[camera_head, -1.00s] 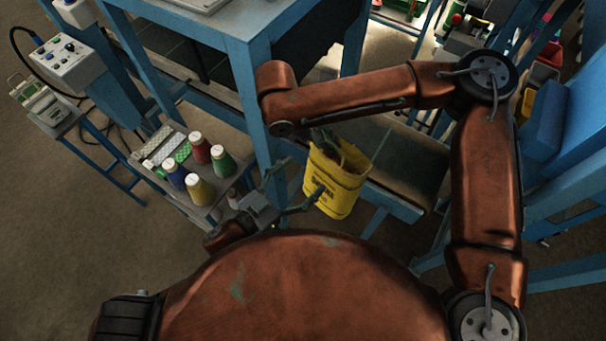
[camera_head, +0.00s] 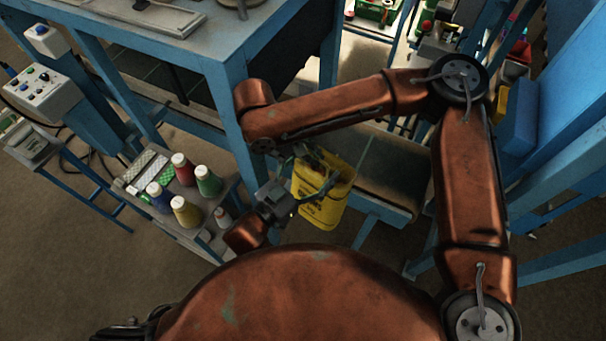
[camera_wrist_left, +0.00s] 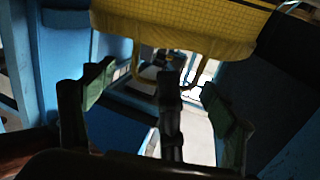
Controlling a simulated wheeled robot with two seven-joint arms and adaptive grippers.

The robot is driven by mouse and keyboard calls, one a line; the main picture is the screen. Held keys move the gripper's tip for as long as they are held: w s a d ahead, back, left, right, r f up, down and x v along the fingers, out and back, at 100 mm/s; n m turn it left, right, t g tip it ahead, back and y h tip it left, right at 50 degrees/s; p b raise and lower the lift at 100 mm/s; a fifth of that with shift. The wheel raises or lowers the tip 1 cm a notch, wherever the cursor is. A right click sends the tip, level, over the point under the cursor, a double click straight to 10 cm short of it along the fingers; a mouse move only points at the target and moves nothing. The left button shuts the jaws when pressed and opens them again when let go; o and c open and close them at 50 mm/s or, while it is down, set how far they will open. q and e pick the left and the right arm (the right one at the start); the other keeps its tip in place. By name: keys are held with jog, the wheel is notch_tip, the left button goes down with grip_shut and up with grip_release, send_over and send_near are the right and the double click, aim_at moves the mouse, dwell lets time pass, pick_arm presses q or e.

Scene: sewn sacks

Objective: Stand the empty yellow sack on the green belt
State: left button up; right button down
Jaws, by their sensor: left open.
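The yellow sack (camera_head: 322,208) hangs upright, mouth up, under the end of my right arm, in front of a dark green belt (camera_head: 388,172) in a blue frame. I cannot tell whether its bottom touches anything. My left gripper (camera_head: 308,172) is open at the sack's near left side, its fingers spread across it in the picture.
A small rack with several thread cones (camera_head: 186,211) stands left of my left gripper. A blue table (camera_head: 226,60) with its leg rises behind it. A control box (camera_head: 38,88) is at the far left. Blue frames (camera_head: 560,150) close off the right side.

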pick_arm(q)
jog(key=shift+x, duration=1)
pick_arm(e)
jog(key=shift+r, duration=0.15)
pick_arm(q)
jog(key=shift+c, duration=0.6)
